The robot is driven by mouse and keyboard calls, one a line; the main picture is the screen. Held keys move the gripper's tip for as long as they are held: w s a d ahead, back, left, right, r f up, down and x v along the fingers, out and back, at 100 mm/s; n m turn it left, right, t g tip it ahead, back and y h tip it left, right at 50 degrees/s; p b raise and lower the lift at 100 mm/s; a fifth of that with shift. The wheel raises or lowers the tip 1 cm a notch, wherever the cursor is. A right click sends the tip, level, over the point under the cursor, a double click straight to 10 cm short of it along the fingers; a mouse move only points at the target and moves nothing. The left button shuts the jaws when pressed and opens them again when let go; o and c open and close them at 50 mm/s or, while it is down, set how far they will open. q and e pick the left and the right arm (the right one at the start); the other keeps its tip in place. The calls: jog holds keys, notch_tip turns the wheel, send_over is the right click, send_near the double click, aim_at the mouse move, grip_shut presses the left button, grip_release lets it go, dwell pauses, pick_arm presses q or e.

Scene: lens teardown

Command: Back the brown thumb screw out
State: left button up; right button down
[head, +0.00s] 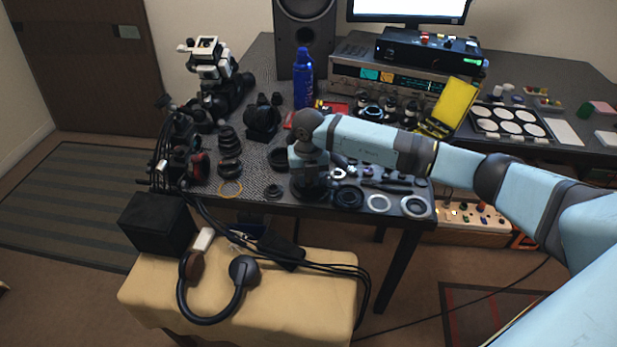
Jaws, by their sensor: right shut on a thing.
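My right arm reaches in from the right, and its gripper (310,182) points straight down over the front middle of the desk. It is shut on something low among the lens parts. The wrist and the dark gripper body cover what it holds, so I cannot make that thing out. I cannot pick out the brown thumb screw anywhere in view. A dark round lens part (308,194) shows just under the gripper. My left gripper is not in view.
Lens rings, including a dark ring (347,196) and a pale ring (378,203), lie close right of the gripper. Stacked black lens parts (229,157) stand left. A bench (250,318) with headphones (212,318) is in front.

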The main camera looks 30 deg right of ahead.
aim_at(309, 180)
dwell(0.5)
jog(key=c, duration=0.9)
grip_release()
jog(key=shift+c, duration=0.2)
notch_tip(309, 180, up, 14)
jog(key=shift+p, duration=0.3)
jog(key=shift+f, duration=0.1)
